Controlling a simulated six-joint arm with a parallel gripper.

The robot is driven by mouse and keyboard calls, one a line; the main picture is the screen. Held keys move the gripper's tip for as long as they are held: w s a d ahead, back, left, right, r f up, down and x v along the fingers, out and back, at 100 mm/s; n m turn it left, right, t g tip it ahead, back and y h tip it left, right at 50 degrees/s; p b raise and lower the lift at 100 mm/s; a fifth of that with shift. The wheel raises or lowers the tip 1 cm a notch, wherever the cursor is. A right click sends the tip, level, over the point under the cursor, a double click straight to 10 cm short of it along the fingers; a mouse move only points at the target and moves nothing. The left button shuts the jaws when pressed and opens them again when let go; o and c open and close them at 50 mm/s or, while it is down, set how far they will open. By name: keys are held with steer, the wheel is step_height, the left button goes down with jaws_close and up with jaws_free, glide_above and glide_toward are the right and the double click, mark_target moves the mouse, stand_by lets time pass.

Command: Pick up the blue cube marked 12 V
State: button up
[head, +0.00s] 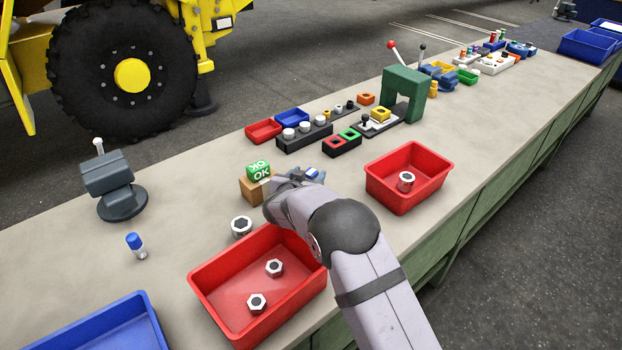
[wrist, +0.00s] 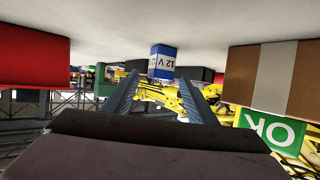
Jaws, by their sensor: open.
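The blue cube marked 12 V (wrist: 163,62) has a blue side and a white side with the "12 V" print. It rests on the bench top, which shows at the top of the upside-down wrist view. My gripper (wrist: 160,92) is open and empty. Its two fingers point toward the cube, which appears between and beyond the fingertips; whether they flank it I cannot tell. In the head view, a small blue and white patch of the cube (head: 314,173) shows just beyond my gripper, which partly hides it.
A cardboard box (head: 253,191) with a green OK cube (head: 258,171) on it stands close left of my gripper. A red bin (head: 408,162) holding a nut is to the right. A larger red tray (head: 235,298) with two nuts lies nearer. Black holders (head: 303,137) stand behind.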

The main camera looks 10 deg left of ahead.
mark_target(310, 173)
steer(key=shift+x, duration=1.6)
steer(key=shift+f, duration=0.15)
steer(key=shift+c, duration=0.7)
steer(key=c, duration=0.9)
step_height(310, 173, up, 10)
steer(key=shift+s+r+p, duration=0.1)
steer(key=shift+p, duration=0.45)
